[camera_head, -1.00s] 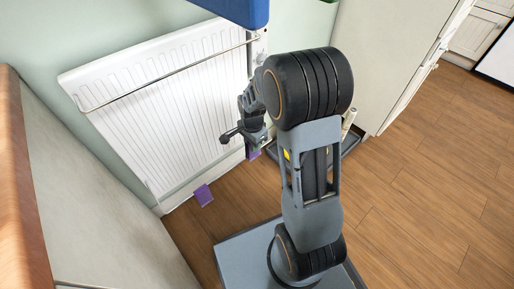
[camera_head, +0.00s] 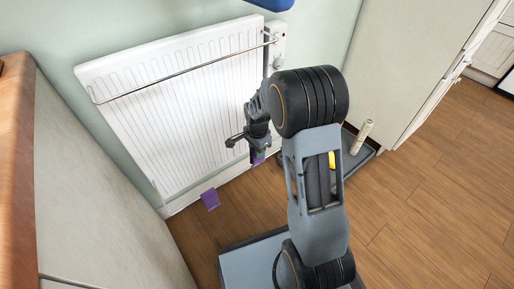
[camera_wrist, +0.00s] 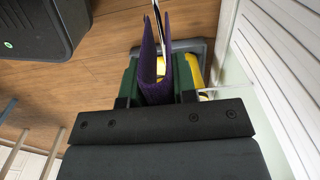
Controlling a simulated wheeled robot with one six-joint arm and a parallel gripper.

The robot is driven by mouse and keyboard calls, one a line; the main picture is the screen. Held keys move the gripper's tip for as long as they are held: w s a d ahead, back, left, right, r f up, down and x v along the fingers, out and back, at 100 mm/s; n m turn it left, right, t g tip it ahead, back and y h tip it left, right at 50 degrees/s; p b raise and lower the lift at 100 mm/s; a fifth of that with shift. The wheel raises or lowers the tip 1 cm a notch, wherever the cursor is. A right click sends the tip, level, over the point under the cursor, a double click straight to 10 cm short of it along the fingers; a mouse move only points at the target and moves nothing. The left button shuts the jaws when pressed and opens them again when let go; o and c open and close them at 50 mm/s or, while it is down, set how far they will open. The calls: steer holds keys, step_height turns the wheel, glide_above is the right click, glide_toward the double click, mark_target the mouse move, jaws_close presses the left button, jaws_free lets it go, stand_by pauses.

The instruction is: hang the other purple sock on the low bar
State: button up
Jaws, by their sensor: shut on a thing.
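My gripper (camera_head: 257,148) points down in front of the lower right part of the white radiator (camera_head: 185,110). It is shut on a purple sock (camera_wrist: 160,75), which shows as two upright flaps between the green-edged jaws in the wrist view. A small purple part of this sock (camera_head: 258,157) shows below the jaws in the head view. Another purple sock (camera_head: 210,199) is low down at the radiator's bottom edge, left of my gripper. A thin pale rod (camera_wrist: 157,20) appears between the held sock's flaps; I cannot tell whether they touch.
A metal rail (camera_head: 185,72) crosses the radiator's upper front. A beige roll (camera_head: 362,136) stands on a dark tray to the right, beside a pale cabinet (camera_head: 410,60). A counter unit (camera_head: 95,190) stands close on the left. Wooden floor (camera_head: 430,190) is open at the right.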

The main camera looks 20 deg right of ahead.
steer(key=shift+f+b, duration=1.3)
steer(key=shift+f, duration=3.7)
steer(key=o, duration=1)
